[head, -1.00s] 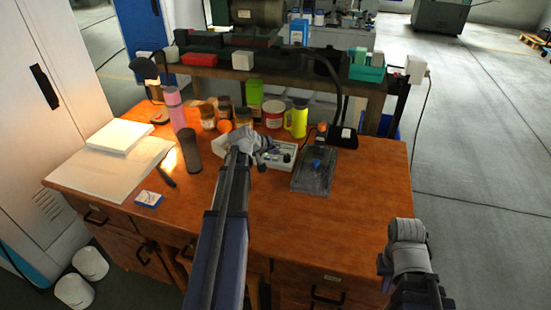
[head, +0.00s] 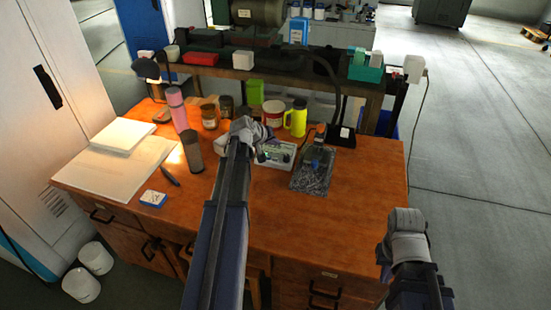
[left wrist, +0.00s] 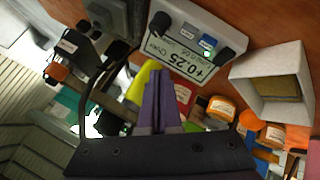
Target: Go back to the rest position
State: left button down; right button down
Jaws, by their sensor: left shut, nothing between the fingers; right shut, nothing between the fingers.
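My left arm reaches in over the wooden workbench (head: 330,225), and my left gripper (head: 246,130) is above its middle. In the left wrist view the purple fingers (left wrist: 160,78) are together with nothing between them. They point past a white-and-grey meter (left wrist: 192,55) reading +0.25, which shows in the head view (head: 276,153) just right of the gripper. My right gripper (head: 405,222) is past the bench's front right corner, shut and empty; its fingers are hard to make out.
White boards (head: 110,172) lie on the left. The bench's front right is clear.

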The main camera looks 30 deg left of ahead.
dwell(0.3)
pick_arm(q)
jog(key=s+d+m, duration=0.1)
jog(key=d, duration=0.3)
jog(key=d+m+g+h+p, duration=0.1)
jog(key=d, duration=0.3)
jog(key=s+d+f+m+g, duration=0.1)
jog(key=d, duration=0.4)
jog(key=shift+s, duration=0.3)
jog(key=s+d+m+g+y+p, duration=0.3)
jog(key=s+d+m+g, duration=0.4)
jog(key=s+d, duration=1.6)
jog(key=shift+s+d+m+g+p, duration=0.3)
jog(key=shift+d+m+p, duration=0.3)
jog(key=shift+m, duration=0.3)
jog(key=shift+a+f, duration=0.1)
